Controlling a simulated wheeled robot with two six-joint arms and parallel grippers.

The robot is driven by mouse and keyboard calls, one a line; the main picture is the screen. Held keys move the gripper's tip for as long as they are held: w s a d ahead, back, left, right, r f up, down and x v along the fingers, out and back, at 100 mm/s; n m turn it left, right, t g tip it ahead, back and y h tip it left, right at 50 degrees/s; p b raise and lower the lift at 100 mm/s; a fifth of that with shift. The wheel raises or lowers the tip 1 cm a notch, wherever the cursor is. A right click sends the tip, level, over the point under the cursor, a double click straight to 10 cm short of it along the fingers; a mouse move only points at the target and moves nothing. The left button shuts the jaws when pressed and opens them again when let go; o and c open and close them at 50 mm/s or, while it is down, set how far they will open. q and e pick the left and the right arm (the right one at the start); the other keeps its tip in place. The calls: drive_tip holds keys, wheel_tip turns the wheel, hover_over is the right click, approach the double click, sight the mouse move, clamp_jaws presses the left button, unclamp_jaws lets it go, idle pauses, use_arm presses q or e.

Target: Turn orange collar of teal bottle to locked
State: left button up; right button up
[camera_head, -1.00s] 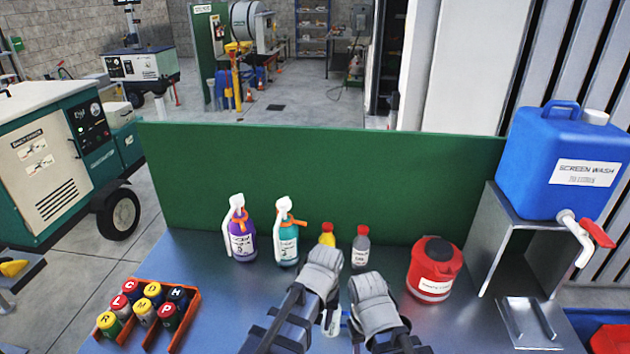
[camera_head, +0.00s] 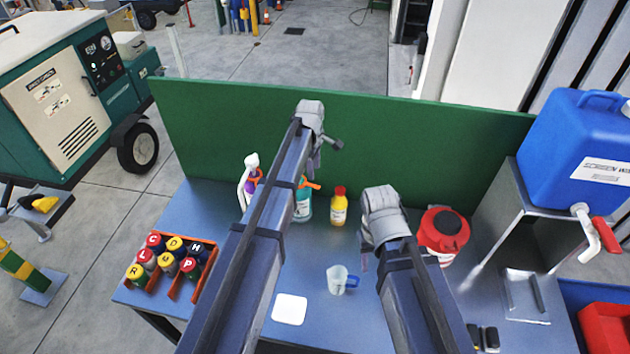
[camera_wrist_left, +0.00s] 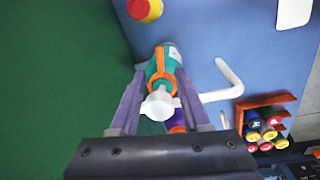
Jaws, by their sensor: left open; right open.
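The teal bottle (camera_head: 303,208) stands on the bench near the green panel, partly hidden by my left arm. Its orange collar (camera_head: 312,184) shows beside the arm. In the left wrist view the teal bottle (camera_wrist_left: 172,60) lies between the fingers, with the orange collar (camera_wrist_left: 159,76) and white spray head (camera_wrist_left: 160,103) seen from above. My left gripper (camera_head: 314,160) is open above the bottle; its fingers (camera_wrist_left: 162,85) stand either side of it, contact unclear. Whether the collar is locked cannot be told. My right gripper (camera_head: 368,258) is open and empty, left of the red can.
A measuring cup (camera_head: 338,281), white square (camera_head: 289,309), crate of capped bottles (camera_head: 180,292) and red can (camera_head: 443,231) are on the bench. The green panel (camera_head: 420,145) rises behind.

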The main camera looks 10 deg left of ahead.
sight(315, 186)
use_arm(q)
drive_tip(key=f+b, duration=0.4)
drive_tip(key=f, duration=0.1)
drive_tip(key=f+b, duration=0.2)
drive_tip(key=b, duration=0.1)
drive_tip(key=shift+w+d+f, duration=0.1)
drive_tip(key=shift+w+f, duration=0.15)
drive_tip(key=shift+w, duration=0.15)
drive_tip(key=shift+r, duration=0.1)
clamp_jaws()
idle(1.0)
